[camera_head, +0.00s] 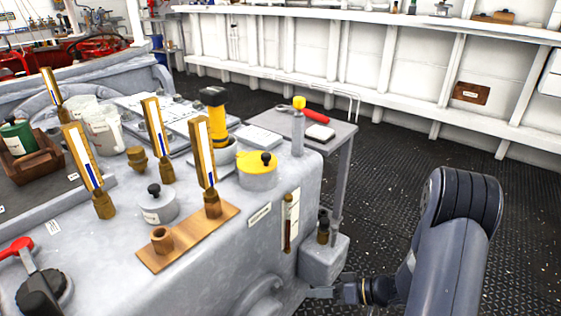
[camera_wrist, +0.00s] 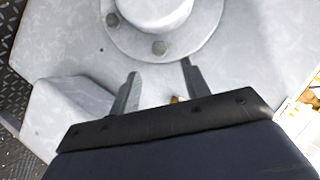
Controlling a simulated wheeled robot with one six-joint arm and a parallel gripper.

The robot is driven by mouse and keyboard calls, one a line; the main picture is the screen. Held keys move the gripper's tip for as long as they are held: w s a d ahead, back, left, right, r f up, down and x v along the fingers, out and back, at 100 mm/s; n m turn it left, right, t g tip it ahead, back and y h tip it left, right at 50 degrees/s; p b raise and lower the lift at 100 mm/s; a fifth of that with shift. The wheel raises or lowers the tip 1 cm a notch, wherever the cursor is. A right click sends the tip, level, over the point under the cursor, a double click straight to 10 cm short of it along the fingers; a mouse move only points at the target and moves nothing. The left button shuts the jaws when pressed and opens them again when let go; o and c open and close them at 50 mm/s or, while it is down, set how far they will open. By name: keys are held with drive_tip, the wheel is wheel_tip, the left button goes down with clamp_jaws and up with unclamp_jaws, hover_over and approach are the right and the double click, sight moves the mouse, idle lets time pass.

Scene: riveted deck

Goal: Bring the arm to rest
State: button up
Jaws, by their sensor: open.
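My arm (camera_head: 446,250) comes in at the lower right of the head view, bent down over the black deck. My gripper (camera_head: 318,292) is low beside the front right side of the grey machine housing (camera_head: 245,270). In the wrist view my gripper (camera_wrist: 160,85) has its two fingers apart with nothing between them. Behind the fingers is the grey housing with a bolted round flange (camera_wrist: 160,38). Whether a finger touches the housing cannot be told.
On the housing stand brass-framed gauges (camera_head: 204,152), a yellow-lidded pot (camera_head: 257,170) and a copper plate (camera_head: 188,237). A small grey table (camera_head: 338,138) stands behind. A grey block (camera_head: 322,262) juts out near my gripper. Open deck (camera_head: 400,165) lies to the right.

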drive_tip(key=shift+w+a+r+n+g+h+b, duration=0.1)
drive_tip(key=shift+a+r+n+h+b, duration=0.2)
drive_tip(key=shift+r+n+h+b, duration=0.35)
drive_tip(key=shift+w+a+r+n+g+h+b, duration=0.1)
drive_tip(key=shift+a+r+n+h+b, duration=0.15)
drive_tip(key=shift+r+n+h+b, duration=0.4)
drive_tip(key=shift+a+r+n+g+h+b, duration=0.1)
drive_tip(key=shift+a+r+n+h+b, duration=0.3)
drive_tip(key=shift+r+h, duration=0.35)
drive_tip(key=shift+d+r, duration=0.1)
